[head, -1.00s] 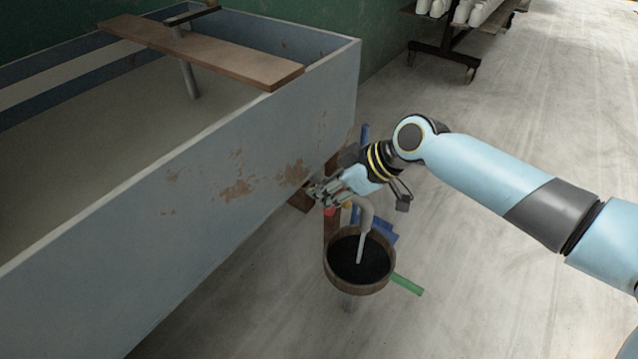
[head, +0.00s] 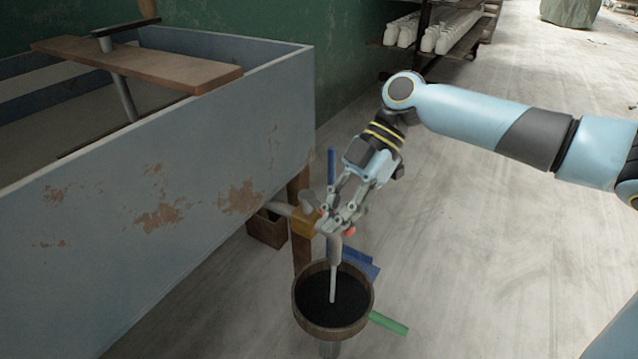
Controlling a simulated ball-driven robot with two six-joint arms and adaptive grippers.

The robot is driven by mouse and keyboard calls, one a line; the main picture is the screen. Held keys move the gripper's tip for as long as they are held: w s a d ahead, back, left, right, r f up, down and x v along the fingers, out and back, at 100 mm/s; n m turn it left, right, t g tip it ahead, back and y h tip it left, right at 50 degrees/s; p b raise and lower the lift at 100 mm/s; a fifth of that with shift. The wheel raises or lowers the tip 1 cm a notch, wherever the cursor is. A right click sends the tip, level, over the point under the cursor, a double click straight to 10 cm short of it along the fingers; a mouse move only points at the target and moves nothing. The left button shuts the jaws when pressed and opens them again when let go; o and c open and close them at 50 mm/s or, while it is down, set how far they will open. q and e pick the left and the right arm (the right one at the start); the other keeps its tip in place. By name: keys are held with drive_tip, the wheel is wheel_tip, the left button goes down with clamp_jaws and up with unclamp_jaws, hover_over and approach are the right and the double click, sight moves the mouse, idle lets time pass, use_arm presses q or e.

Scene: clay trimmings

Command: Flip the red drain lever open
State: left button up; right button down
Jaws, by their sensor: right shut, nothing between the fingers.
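The drain valve (head: 303,224) is a brass-coloured body on a grey pipe that comes out of the blue-grey tank near its right corner. Of the red lever (head: 350,231), only small red bits show beside my fingers. The rest is hidden behind them, so I cannot tell its angle. My right gripper (head: 332,224) points down and left, right at the valve and the lever. Its fingers are shut with nothing between them. Whether they touch the lever I cannot tell. My left gripper is not in view.
A grey spout hangs below the valve into a round brown-rimmed bucket (head: 297,300) with dark contents. A green bar (head: 388,323) and a blue piece (head: 360,263) lie beside it. The tank (head: 110,225) fills the left. Open floor (head: 480,240) lies to the right.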

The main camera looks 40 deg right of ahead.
drive_tip(key=shift+s+d+f+n+g, duration=0.15)
drive_tip(key=shift+d+n+g, duration=0.3)
drive_tip(key=shift+d, duration=0.35)
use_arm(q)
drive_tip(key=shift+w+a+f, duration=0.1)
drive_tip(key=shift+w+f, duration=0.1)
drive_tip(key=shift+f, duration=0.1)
use_arm(e)
drive_tip(key=shift+d, duration=1.05)
drive_tip(key=shift+r, duration=0.2)
